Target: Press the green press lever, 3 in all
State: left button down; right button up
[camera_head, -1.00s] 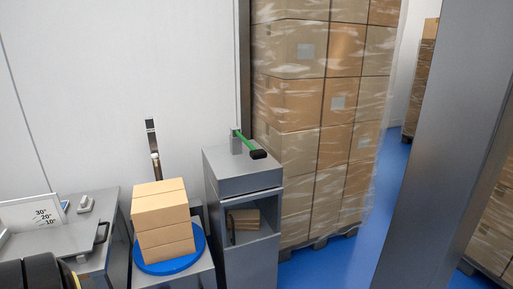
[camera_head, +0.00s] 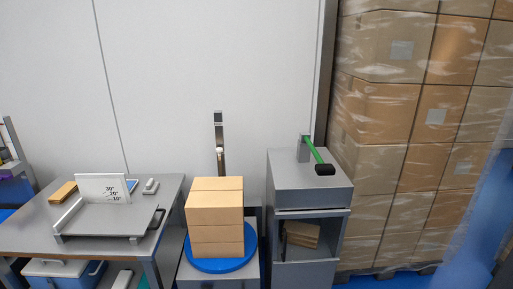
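The green press lever (camera_head: 313,150) is mounted on a short grey post (camera_head: 303,149) on top of a grey cabinet (camera_head: 310,181). It slants down to the right, toward the front, and ends in a black grip (camera_head: 325,169). The grip is above the cabinet top. Nothing touches the lever. Neither of my grippers shows in the head view.
Left of the cabinet, stacked cartons (camera_head: 215,216) stand on a blue round plate (camera_head: 250,246). Further left is a grey table (camera_head: 32,225) with an angle-marked fixture (camera_head: 103,187). A wrapped pallet stack (camera_head: 405,130) stands right of the cabinet.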

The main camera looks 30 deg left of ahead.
aim_at(322, 168)
jog(key=u, duration=0.35)
jog(key=i, duration=1.3)
jog(key=z, duration=0.45)
